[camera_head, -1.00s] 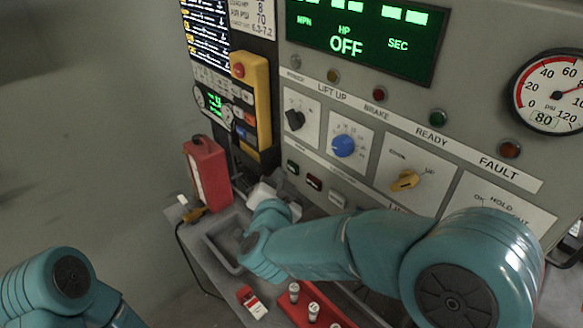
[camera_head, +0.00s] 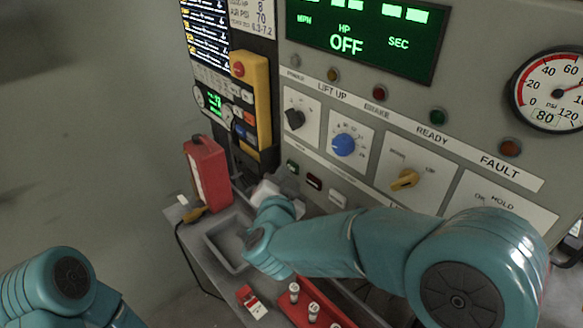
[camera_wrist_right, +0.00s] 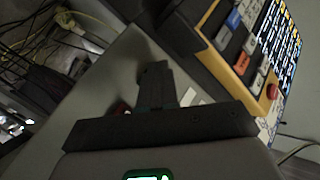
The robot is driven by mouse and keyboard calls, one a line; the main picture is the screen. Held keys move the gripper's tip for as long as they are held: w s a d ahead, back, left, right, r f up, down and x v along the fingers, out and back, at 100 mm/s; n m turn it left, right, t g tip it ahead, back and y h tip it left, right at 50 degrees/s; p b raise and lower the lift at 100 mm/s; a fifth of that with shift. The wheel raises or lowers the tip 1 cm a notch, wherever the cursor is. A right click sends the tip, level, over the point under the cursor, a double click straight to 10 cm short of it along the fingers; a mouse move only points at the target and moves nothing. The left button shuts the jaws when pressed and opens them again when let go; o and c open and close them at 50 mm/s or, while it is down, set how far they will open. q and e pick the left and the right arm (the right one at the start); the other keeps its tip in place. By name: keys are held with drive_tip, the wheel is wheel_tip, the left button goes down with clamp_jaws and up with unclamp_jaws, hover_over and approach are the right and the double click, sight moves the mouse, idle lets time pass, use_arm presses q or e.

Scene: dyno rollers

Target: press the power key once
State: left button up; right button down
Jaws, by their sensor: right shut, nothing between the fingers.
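I cannot read a label marking the power key. A row of small keys sits low on the grey panel: a green key (camera_head: 292,167), a dark red key (camera_head: 314,183) and a pale key (camera_head: 337,199). The yellow-framed pendant (camera_head: 262,95) also carries keys; it shows in the right wrist view with blue, white and orange keys (camera_wrist_right: 233,20). My right gripper (camera_wrist_right: 155,72) is shut and empty, its dark fingers pointing at the panel. In the head view its pale body is left of the green key, its fingertips hidden. Contact cannot be told. My left gripper is out of view.
The display (camera_head: 360,35) reads OFF. Knobs (camera_head: 343,145), lamps and a gauge (camera_head: 556,92) fill the panel. A red box (camera_head: 207,172), a grey tray (camera_head: 222,258) and a red rack (camera_head: 312,312) stand on the shelf below. Cables show in the wrist view.

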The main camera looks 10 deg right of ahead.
drive_tip(key=shift+w+d, duration=0.25)
drive_tip(key=shift+d, duration=0.1)
idle(0.7)
drive_tip(key=shift+s+a, duration=0.1)
drive_tip(key=shift+a, duration=0.05)
drive_tip(key=shift+s+a, duration=0.4)
drive_tip(key=shift+a, duration=0.15)
drive_tip(key=s+a, duration=0.1)
drive_tip(key=a, duration=0.1)
drive_tip(key=s+a, duration=0.2)
idle(0.4)
idle(0.7)
